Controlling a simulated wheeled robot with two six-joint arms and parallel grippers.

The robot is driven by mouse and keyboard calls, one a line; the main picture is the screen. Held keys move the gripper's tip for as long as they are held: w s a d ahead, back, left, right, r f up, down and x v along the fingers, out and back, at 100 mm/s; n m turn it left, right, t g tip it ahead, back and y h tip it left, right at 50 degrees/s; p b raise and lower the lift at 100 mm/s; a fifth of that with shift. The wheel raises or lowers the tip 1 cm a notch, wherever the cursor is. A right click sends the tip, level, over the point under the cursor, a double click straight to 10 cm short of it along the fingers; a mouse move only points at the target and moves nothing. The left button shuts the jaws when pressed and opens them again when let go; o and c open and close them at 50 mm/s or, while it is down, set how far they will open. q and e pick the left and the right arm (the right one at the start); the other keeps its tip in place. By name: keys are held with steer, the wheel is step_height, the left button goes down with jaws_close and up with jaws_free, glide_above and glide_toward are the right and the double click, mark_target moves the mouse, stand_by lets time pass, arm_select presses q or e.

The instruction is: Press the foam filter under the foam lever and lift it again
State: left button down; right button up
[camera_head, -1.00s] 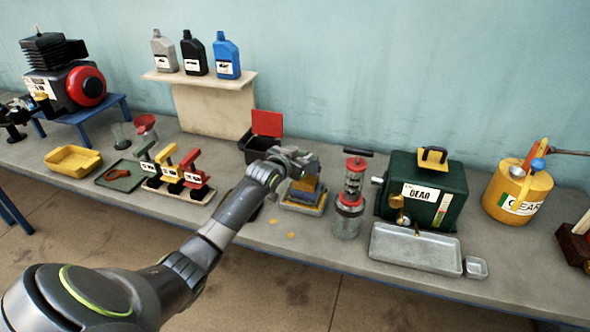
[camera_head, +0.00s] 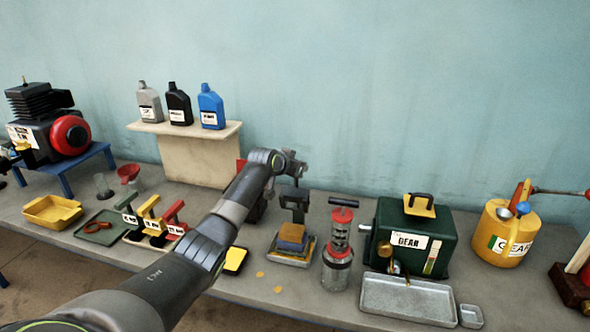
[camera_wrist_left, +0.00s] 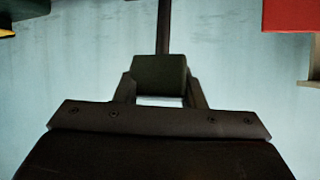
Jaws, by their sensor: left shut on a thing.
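The foam lever (camera_head: 293,197) is a dark frame standing at the back of a small tray (camera_head: 304,259) in the middle of the bench. The foam filter (camera_head: 291,233), a yellow-orange block, sits below it with a gap above it. A blue-grey layer shows under the yellow. My left gripper (camera_head: 291,166) is high above the foam at the raised lever end. In the left wrist view its jaws are shut on a dark block (camera_wrist_left: 160,75) with a thin rod, seemingly the lever handle. My right gripper is not in view.
My arm hides part of the bench.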

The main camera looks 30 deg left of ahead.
arm_select(q)
steer(key=shift+w+a+r, duration=0.1)
steer(key=shift+w, duration=0.1)
stand_by(0.3)
steer(key=c, duration=1.2)
jaws_free()
steer(key=shift+o, duration=1.2)
steer(key=shift+w+f, duration=0.1)
steer(key=shift+f, duration=0.1)
steer(key=shift+r, duration=0.1)
steer(key=b+v, duration=0.4)
steer(key=v, duration=1.3)
steer(key=shift+s, duration=0.25)
steer(key=shift+a, duration=0.1)
